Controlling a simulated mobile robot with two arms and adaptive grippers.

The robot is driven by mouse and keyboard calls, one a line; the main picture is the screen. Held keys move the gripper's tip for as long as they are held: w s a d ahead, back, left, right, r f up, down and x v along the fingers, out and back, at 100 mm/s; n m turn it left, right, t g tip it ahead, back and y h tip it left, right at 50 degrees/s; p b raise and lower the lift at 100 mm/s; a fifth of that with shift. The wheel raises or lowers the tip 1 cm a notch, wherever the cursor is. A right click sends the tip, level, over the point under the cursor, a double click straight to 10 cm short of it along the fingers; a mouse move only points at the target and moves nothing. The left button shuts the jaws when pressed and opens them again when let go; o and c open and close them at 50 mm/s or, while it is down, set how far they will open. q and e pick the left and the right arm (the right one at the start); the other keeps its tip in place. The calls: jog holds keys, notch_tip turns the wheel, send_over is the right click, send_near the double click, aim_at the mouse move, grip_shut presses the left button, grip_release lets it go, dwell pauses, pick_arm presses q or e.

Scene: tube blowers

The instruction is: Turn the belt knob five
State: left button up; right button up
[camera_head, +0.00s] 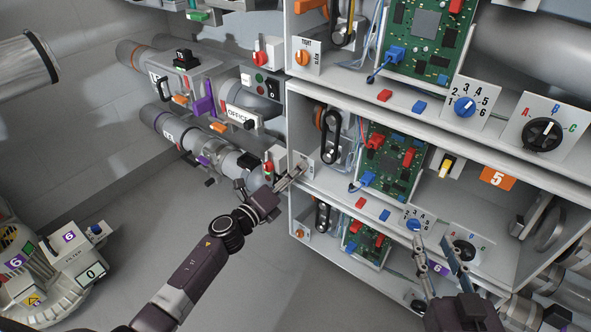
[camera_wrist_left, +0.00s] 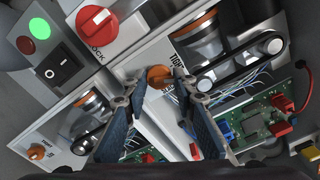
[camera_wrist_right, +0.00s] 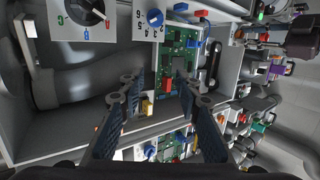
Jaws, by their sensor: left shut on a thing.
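The belt knob five (camera_wrist_left: 158,78) is an orange knob on a white plate marked TIGHT, in the upper middle of the left wrist view. My left gripper (camera_head: 300,168) reaches the plate on the left end of the middle shelf in the head view and hides the knob there. In the left wrist view my left gripper (camera_wrist_left: 160,82) has one fingertip on each side of the knob and is shut on it. My right gripper (camera_head: 433,240) is open and empty, in front of the lower shelf; its spread fingers (camera_wrist_right: 157,88) show in the right wrist view.
An orange sign with 5 (camera_head: 498,177) marks the middle shelf. A belt and pulleys (camera_head: 331,137) and a circuit board (camera_head: 392,160) stand right of the knob. A red lock knob (camera_wrist_left: 97,24) and black switch (camera_wrist_left: 64,67) are close by. The floor (camera_head: 255,285) below is clear.

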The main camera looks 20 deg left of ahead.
pick_arm(q)
jog(key=shift+n+p, duration=1.3)
jog(key=shift+n, duration=1.8)
pick_arm(e)
jog(key=s+d+f+g+h, duration=0.2)
jog(key=s+d+f+g, duration=0.2)
jog(key=s+f+g, duration=0.4)
jog(key=shift+s+d+f, duration=0.2)
jog(key=shift+s+f, duration=0.85)
jog(key=shift+f, duration=1.55)
pick_arm(q)
jog(key=o, duration=0.9)
jog(key=shift+a, duration=0.1)
jog(key=shift+c, duration=0.2)
jog(key=shift+o, duration=0.2)
jog(key=shift+s, duration=0.15)
jog(key=v, duration=1.1)
jog(key=shift+s+a, duration=0.15)
jog(key=shift+s, duration=0.25)
